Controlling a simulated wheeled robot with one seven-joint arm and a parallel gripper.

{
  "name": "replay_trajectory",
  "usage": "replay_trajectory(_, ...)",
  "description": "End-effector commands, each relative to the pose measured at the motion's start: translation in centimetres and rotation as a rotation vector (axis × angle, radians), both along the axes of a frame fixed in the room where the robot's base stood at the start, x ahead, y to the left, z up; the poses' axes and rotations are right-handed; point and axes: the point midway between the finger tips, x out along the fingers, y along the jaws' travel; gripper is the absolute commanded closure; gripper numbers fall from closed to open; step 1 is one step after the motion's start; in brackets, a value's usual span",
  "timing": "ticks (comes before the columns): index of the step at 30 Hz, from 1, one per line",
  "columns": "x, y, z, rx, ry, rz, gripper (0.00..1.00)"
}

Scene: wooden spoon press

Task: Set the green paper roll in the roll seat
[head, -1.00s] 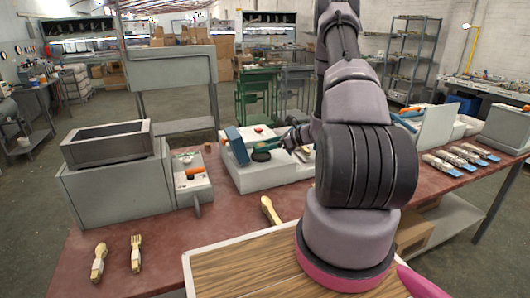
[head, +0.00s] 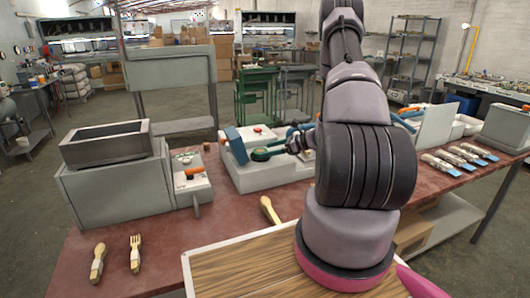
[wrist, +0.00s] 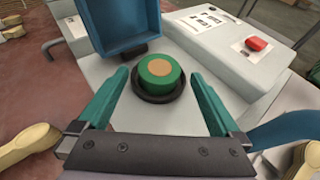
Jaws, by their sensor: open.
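The green paper roll (wrist: 148,80), a short cylinder with a tan round centre on top, stands upright inside the round black roll seat (wrist: 158,99) in the wrist view. The roll (head: 260,153) also shows in the head view, on the pale machine on the table. My gripper (wrist: 160,75) is open, with one green finger on each side of the roll and a visible gap to each. The seat's floor and the roll's underside are hidden.
A blue hinged panel (wrist: 122,28) stands just behind the seat. A pale control box with a red button (wrist: 257,44) is at the right. Wooden spoons (wrist: 27,143) lie at the left.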

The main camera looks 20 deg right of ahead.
Motion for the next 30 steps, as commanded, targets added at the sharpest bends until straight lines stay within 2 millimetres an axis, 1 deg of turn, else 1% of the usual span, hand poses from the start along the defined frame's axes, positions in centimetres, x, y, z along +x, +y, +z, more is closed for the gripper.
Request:
replay_trajectory(1, -0.7, -0.9, 0.5, -0.001, 0.0, -0.004, 0.0)
replay_trajectory(3, -1.6, -2.1, 1.1, -0.001, 0.0, -0.005, 0.0)
replay_trajectory(9, -4.1, -4.9, 2.6, -0.001, 0.0, -0.004, 0.0)
replay_trajectory(12, -4.9, -5.9, 3.2, 0.0, 0.0, -0.003, 0.0)
replay_trajectory(15, -5.5, -6.5, 3.5, -0.001, 0.0, -0.001, 0.0)
replay_trajectory(19, -5.8, -6.7, 3.7, -0.002, 0.001, 0.001, 0.0)
replay_trajectory(21, -5.7, -6.4, 4.3, -0.011, -0.006, 0.017, 0.0)
replay_trajectory(23, -5.6, -5.7, 5.5, -0.033, -0.017, 0.05, 0.0)
replay_trajectory(26, -5.8, -3.4, 9.0, -0.103, -0.051, 0.153, 0.0)
replay_trajectory(27, -6.0, -2.3, 10.8, -0.142, -0.071, 0.207, 0.0)
replay_trajectory(29, -6.7, -0.3, 13.5, -0.21, -0.101, 0.296, 0.0)
replay_trajectory(30, -7.3, 0.9, 15.3, -0.26, -0.123, 0.357, 0.0)
